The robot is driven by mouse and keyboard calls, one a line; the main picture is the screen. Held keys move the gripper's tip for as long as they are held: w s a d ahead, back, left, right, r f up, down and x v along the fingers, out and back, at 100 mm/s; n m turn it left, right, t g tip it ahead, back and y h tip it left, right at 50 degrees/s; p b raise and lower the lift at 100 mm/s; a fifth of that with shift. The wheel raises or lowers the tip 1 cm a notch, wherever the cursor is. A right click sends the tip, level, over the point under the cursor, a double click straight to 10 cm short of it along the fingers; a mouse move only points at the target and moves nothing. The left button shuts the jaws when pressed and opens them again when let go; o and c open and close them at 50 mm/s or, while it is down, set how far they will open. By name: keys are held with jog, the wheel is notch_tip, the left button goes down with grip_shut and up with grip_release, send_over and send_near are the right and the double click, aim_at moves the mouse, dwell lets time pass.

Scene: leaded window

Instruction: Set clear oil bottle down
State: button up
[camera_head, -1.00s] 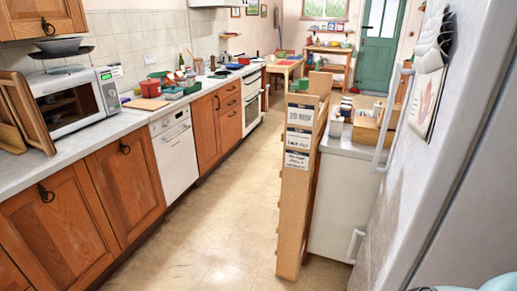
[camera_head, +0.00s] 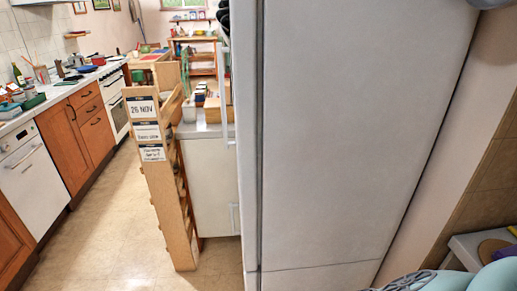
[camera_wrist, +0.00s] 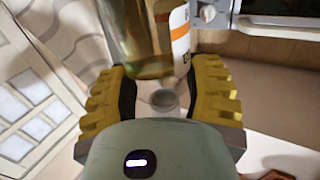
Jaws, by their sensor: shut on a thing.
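In the wrist view, a clear bottle (camera_wrist: 143,40) with yellowish oil and a white and orange label (camera_wrist: 180,30) sits between the yellow ridged fingers of my gripper (camera_wrist: 162,100). The gripper is shut on it. A round, greyish end of the bottle shows between the fingers. The top of the picture cuts off the rest of the bottle. In the head view neither the bottle nor the gripper's fingers show.
A tall grey fridge (camera_head: 350,130) fills the middle of the head view. A wooden rack with paper signs (camera_head: 160,180) stands left of it, beside a low white cabinet (camera_head: 212,180). Counters (camera_head: 60,95) run along the left wall. The floor (camera_head: 110,225) between is clear.

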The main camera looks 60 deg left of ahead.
jog(key=w+d+f+b, duration=0.1)
jog(key=w+d+f, duration=0.1)
jog(key=w+d, duration=0.2)
jog(key=w+d+f+b, duration=0.1)
jog(key=w+d+f, duration=0.1)
jog(key=w, duration=0.7)
jog(key=shift+w+d+f, duration=0.15)
jog(key=shift+d+f, duration=0.25)
jog(key=shift+d, duration=0.45)
jog(key=shift+f, duration=0.2)
jog(key=o, duration=1.3)
jog(key=shift+b, duration=0.3)
